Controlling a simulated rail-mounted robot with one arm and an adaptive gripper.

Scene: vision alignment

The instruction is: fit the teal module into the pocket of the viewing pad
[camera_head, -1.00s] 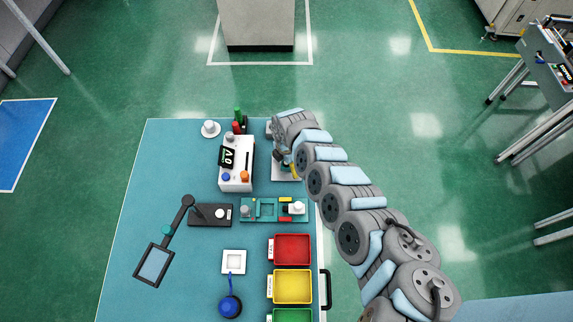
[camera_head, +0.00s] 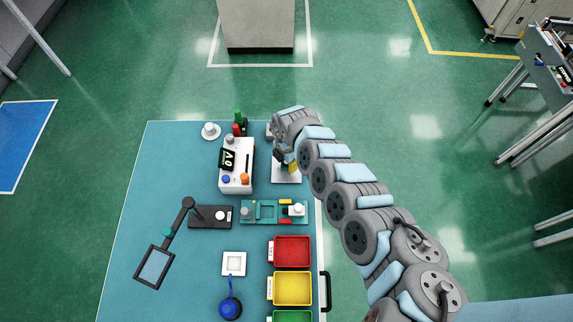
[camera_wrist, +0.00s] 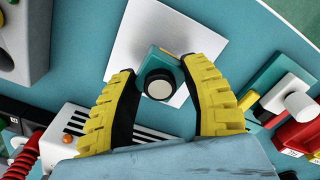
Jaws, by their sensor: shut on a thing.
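The teal module (camera_wrist: 158,62) is a small square block with a round black-and-white knob (camera_wrist: 160,84) on top. It sits between the yellow fingers of my gripper (camera_wrist: 160,72) in the wrist view, and the gripper is shut on it. A white square plate (camera_wrist: 128,38) lies behind the module; I cannot tell whether they touch. In the head view my gripper (camera_head: 288,163) is over this plate (camera_head: 287,178), and the module is hidden by the arm.
A white meter box (camera_head: 237,165) stands left of my gripper. A teal fixture (camera_head: 265,211) is in front of it, beside a black base with an arm-mounted screen (camera_head: 154,263). Red (camera_head: 292,251) and yellow (camera_head: 292,289) bins line the front right.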

